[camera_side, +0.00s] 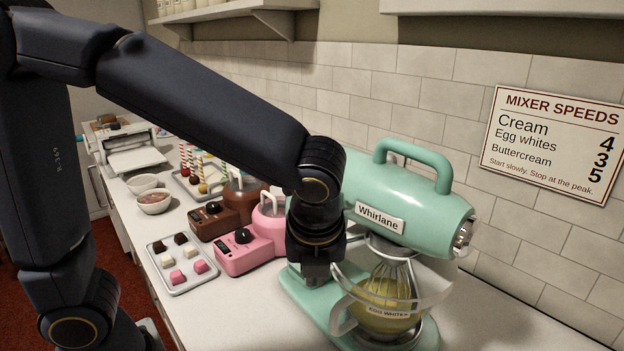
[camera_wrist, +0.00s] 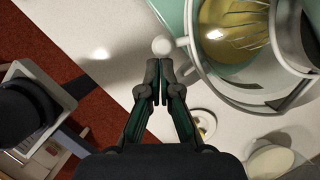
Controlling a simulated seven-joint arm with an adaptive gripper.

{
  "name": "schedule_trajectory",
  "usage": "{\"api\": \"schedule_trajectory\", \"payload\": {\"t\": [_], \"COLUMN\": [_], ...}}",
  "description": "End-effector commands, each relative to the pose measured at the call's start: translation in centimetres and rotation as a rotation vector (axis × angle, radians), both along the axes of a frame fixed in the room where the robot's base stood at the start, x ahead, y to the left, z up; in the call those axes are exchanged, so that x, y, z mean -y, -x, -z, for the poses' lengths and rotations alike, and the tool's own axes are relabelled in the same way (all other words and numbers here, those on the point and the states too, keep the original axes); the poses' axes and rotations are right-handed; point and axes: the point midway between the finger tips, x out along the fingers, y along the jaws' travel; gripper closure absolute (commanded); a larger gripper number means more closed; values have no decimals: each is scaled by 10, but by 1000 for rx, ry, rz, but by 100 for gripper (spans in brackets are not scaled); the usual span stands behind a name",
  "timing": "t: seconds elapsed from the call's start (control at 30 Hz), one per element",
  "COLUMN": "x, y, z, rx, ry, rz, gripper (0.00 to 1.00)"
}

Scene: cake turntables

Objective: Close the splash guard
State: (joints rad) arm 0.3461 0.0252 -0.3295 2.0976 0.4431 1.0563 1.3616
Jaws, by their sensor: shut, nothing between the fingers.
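The mint-green mixer (camera_side: 405,200) labelled "Whirlane" stands on the counter. Its glass bowl (camera_side: 388,323), labelled "EGG WHITES", holds yellow liquid around a wire whisk (camera_side: 388,280). The splash guard (camera_side: 434,290) is a clear curved band around the bowl's upper part; its rim also shows in the wrist view (camera_wrist: 208,82). A pale round knob (camera_wrist: 162,46) sits at the band's left side there, just beyond my fingertips. My gripper (camera_side: 318,281) is shut and empty, beside the bowl on its left. Its fingertips show in the wrist view (camera_wrist: 160,82), apart from the knob. The gripper hides part of the mixer.
The tiled wall (camera_side: 480,85) is behind. Counter right of the mint mixer is clear.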

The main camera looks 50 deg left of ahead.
Motion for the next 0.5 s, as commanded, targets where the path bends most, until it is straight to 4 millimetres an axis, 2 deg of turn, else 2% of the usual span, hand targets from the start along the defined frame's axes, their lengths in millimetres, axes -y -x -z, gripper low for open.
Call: {"api": "schedule_trajectory", "payload": {"t": [0.27, 0.47, 0.5], "x": [2, 29, 32], "y": [3, 29, 31], "z": [0, -1, -11], "rx": [1, 1, 7], "ry": [-5, -2, 1], "rz": [-2, 5, 0], "gripper": [100, 100, 100]}}
